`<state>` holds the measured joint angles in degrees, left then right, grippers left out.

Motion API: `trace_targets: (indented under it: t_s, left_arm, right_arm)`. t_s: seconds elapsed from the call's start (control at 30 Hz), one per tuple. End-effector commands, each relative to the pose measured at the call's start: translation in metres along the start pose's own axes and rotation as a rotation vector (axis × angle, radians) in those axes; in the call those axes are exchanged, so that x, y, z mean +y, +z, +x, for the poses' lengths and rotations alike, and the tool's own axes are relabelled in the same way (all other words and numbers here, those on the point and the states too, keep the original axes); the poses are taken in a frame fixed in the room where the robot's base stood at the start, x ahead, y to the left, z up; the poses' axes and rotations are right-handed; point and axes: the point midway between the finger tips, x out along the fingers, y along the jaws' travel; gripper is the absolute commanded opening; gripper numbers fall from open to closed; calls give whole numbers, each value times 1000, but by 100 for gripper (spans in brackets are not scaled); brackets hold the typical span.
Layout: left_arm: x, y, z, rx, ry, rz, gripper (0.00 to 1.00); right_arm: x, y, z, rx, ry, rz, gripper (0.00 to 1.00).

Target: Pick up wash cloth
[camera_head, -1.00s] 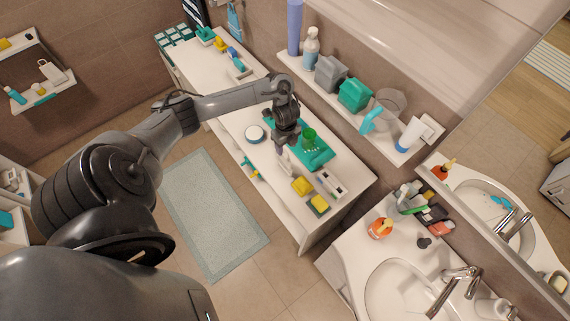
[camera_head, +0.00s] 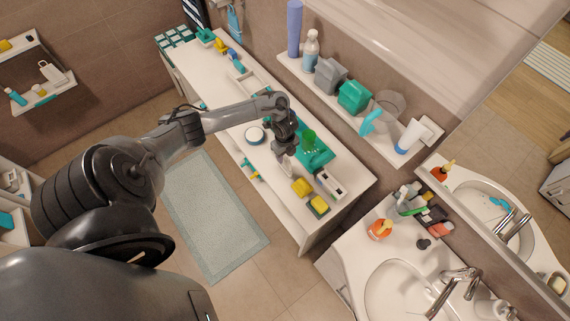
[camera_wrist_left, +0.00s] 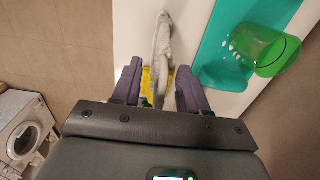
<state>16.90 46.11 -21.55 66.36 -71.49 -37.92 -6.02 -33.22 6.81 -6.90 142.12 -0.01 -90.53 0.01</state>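A crumpled grey-white cloth (camera_wrist_left: 163,42), which looks like the wash cloth, lies on the white counter in the left wrist view. In the head view it is mostly hidden under my left gripper (camera_head: 284,158). In the wrist view, the purple fingers of my left gripper (camera_wrist_left: 160,88) are apart. The cloth's near end lies between the fingertips, with gaps visible beside it. Whether the fingers touch it is not clear. My right gripper is in no view.
A teal tray (camera_head: 322,159) with a green cup (camera_wrist_left: 262,50) lies close to the right of the cloth. Yellow sponges (camera_head: 301,187) and a white box (camera_head: 330,183) lie at the counter's near end. A wall shelf with bottles runs behind.

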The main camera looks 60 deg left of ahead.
Motion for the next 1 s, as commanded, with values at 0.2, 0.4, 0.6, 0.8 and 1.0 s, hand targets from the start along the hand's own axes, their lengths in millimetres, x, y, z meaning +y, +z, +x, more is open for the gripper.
trace_targets:
  t_s: [0.2,0.4,0.6,0.8,1.0]
  left_arm:
    - [0,0,0,0,0,0,9]
    - [0,0,0,0,0,0,0]
    - [0,0,-4,0,-1,0,0]
    - [-1,1,-26,-1,-3,3,0]
    - [-1,1,-62,-2,-4,2,0]
  right_arm:
    - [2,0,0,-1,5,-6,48]
    - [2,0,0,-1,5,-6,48]
    - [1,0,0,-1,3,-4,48]
    - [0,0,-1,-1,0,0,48]
    - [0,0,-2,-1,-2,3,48]
